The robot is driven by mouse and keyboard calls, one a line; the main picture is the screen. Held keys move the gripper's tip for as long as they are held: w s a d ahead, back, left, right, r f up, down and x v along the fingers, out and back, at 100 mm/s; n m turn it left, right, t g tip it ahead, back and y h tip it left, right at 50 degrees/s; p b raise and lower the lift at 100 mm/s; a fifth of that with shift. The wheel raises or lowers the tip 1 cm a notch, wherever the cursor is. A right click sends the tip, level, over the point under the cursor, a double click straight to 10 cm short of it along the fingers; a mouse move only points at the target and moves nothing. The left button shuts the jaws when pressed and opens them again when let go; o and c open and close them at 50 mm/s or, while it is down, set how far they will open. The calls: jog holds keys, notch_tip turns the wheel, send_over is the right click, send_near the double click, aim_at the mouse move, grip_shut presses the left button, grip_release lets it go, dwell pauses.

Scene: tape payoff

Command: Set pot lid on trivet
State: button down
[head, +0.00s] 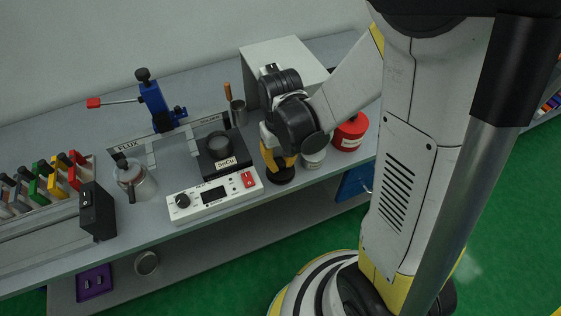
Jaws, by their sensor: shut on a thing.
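My gripper (279,164) points down over the front part of the bench, right of the white control box. It is shut on a dark round piece (281,176) below its yellow fingers, which looks like the pot lid. I cannot tell whether this piece touches the bench. The black solder pot (223,163) marked SnCu stands to the left of the gripper, with a round dark top. I cannot pick out the trivet; it may be hidden under the gripper and the dark piece.
The white control box (215,198) with knob and red switch lies in front of the pot. A red container (350,132) and a grey-white jar (313,158) stand right of my gripper. A glass jug (136,181) is left.

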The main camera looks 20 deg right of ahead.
jog(key=shift+f+b, duration=0.4)
dwell(0.6)
jog(key=c, duration=0.7)
grip_release()
jog(key=shift+o, duration=0.2)
jog(key=shift+r, duration=0.1)
jog(key=shift+r+p, duration=2.75)
jog(key=shift+r, duration=0.7)
jog(key=shift+r, duration=0.2)
jog(key=s+r+t+b, duration=0.1)
jog(key=s+r+t, duration=0.1)
jog(key=r, duration=0.4)
jog(key=s+r+t+b, duration=0.2)
jog(key=s+r+t, duration=0.1)
jog(key=r+t, duration=0.2)
notch_tip(320, 180, up, 2)
jog(key=shift+s+r, duration=0.1)
jog(key=shift+s, duration=0.15)
